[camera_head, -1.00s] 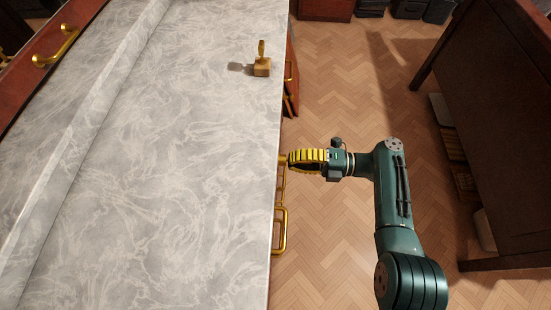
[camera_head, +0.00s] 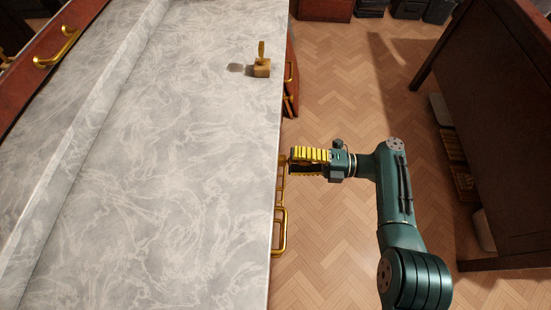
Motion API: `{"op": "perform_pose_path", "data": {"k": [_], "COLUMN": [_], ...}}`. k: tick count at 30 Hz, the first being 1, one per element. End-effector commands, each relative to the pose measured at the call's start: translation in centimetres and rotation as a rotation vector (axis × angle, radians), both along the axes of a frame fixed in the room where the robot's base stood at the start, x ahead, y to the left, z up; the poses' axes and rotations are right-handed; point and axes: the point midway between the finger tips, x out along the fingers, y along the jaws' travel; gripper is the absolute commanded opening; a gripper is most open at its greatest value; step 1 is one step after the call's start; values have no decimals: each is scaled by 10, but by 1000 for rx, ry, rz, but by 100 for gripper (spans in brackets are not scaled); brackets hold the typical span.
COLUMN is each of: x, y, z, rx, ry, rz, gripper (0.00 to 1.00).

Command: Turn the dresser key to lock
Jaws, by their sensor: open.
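The dresser (camera_head: 150,170) has a grey marbled top that fills the left of the view, seen from above. My gripper (camera_head: 290,160), with yellow fingers, is open at the dresser's front edge, its tips close to a brass fitting (camera_head: 282,162) there. I cannot tell whether they touch it, or whether this fitting is the key. A brass handle (camera_head: 281,232) sticks out from the dresser front just below it in the picture. The key itself cannot be made out; the front face is mostly hidden below the top's edge.
A small wooden block with an upright piece (camera_head: 262,67) stands on the top near its front edge. A dark wooden piece of furniture (camera_head: 495,130) stands at the right. The herringbone floor (camera_head: 330,90) between is clear. Dark boxes (camera_head: 410,9) stand at the back.

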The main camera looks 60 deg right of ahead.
Motion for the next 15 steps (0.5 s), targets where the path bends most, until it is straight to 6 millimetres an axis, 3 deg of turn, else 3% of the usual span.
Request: {"op": "perform_pose_path", "data": {"k": [15], "x": [-49], "y": [-22], "z": [2], "rx": [-1], "ry": [0], "rz": [-2], "gripper": [70]}}
